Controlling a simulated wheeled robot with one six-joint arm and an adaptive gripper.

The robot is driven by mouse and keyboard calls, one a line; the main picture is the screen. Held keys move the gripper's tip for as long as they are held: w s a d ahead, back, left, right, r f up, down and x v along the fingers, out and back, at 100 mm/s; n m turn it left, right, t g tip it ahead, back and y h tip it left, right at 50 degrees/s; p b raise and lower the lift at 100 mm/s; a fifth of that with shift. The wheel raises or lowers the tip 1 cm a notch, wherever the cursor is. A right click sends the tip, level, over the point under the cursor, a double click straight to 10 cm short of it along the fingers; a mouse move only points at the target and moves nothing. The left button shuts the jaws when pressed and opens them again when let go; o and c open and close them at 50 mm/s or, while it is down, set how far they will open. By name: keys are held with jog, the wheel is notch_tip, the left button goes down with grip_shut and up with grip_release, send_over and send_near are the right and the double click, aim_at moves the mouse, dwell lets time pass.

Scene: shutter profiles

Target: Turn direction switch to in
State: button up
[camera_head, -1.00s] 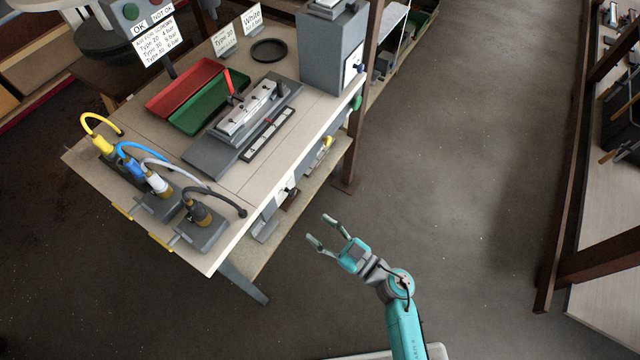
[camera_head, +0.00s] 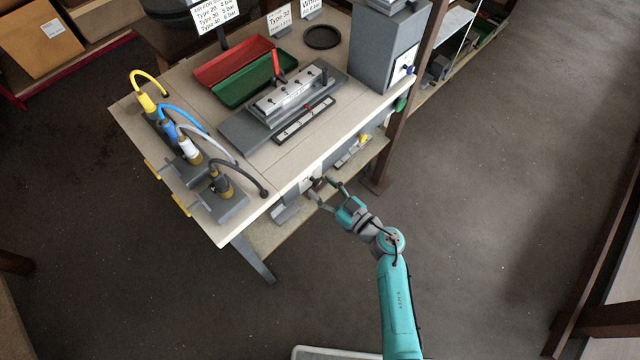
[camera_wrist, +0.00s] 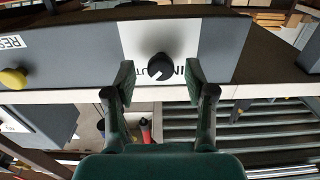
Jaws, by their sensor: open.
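The direction switch (camera_wrist: 161,67) is a round black knob on a white panel in the wrist view. A pale mark on it points down and left. The letters "IN" show to its right, and part of another label shows beside it, mostly hidden. My gripper (camera_wrist: 159,82) is open, with one finger on each side of the knob and a gap on both sides. In the head view my gripper (camera_head: 326,193) is at the front edge of the workbench (camera_head: 245,228), by the small panel where the knob sits.
A yellow knob (camera_wrist: 13,78) sits to the left in the wrist view, below a "RES" label. On the workbench stand a grey fixture (camera_head: 240,135), red and green trays (camera_head: 233,62), and several cabled tools. Open floor lies to the right.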

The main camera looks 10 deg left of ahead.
jog(key=shift+x, duration=0.85)
jog(key=shift+c, duration=0.3)
grip_shut()
